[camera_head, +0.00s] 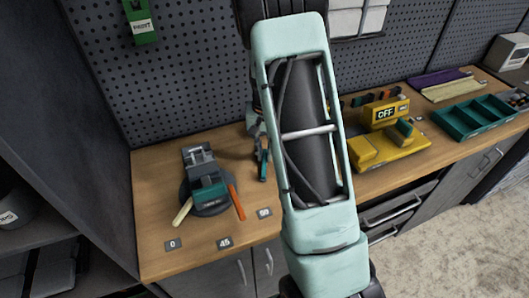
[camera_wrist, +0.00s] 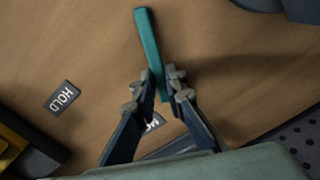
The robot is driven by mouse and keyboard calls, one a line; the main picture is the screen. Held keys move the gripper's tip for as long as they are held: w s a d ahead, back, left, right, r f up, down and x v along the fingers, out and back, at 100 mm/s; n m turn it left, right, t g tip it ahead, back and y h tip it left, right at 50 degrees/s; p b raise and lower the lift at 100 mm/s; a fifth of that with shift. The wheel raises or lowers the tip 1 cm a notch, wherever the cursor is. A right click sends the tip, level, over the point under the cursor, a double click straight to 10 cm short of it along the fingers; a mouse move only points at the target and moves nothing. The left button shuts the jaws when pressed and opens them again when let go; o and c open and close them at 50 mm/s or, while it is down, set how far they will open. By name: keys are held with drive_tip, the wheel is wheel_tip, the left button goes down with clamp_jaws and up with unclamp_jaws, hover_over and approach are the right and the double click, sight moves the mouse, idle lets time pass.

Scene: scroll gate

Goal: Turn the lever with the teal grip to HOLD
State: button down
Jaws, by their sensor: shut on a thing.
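The teal grip (camera_wrist: 149,42) is a long narrow bar in the wrist view, running up from between my fingers. My gripper (camera_wrist: 160,80) is shut on it near its lower end, one finger on each side. A dark HOLD label (camera_wrist: 62,97) lies on the wood to the left, clear of the grip. A second label (camera_wrist: 153,122) shows partly between my fingers; its word is mostly hidden. The lever's mount and pivot cannot be made out. In the head view my arm covers most of this spot.
A grey swivel vise (camera_head: 207,190) with cream and orange handles stands left on the bench (camera_head: 160,255), near labels 0, 45 and 90. A yellow device (camera_head: 390,150) marked OFF stands right of my arm. A green tray (camera_head: 475,117) lies farther right. A pegboard (camera_head: 180,70) rises behind.

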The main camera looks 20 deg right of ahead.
drive_tip(key=shift+s+d+m+b, duration=0.15)
drive_tip(key=shift+s+d+m, duration=0.2)
drive_tip(key=shift+m, duration=0.4)
drive_tip(key=shift+s+d+m+b, duration=0.15)
drive_tip(key=shift+d+m, duration=0.3)
drive_tip(key=shift+m, duration=0.3)
drive_tip(key=m, duration=0.1)
drive_tip(key=s+d+m, duration=0.1)
drive_tip(key=m, duration=0.1)
drive_tip(key=s+m, duration=0.1)
drive_tip(key=shift+s+d+m, duration=0.1)
drive_tip(key=shift+d+m, duration=0.2)
drive_tip(key=shift+d, duration=0.1)
drive_tip(key=s+m, duration=0.2)
drive_tip(key=m, duration=0.1)
drive_tip(key=shift+d+r+p, duration=0.1)
drive_tip(key=shift+d+p, duration=0.2)
drive_tip(key=shift+s+d+m+p, duration=0.15)
drive_tip(key=shift+s+m, duration=0.2)
drive_tip(key=shift+m, duration=0.25)
drive_tip(key=shift+s+a+m+p, duration=0.15)
drive_tip(key=shift+s+m, duration=0.15)
drive_tip(key=shift+m, duration=0.3)
drive_tip(key=shift+d, duration=0.1)
drive_tip(key=c, duration=2)
unclamp_jaws()
drive_tip(key=shift+o, duration=0.2)
wheel_tip(320, 180, up, 12)
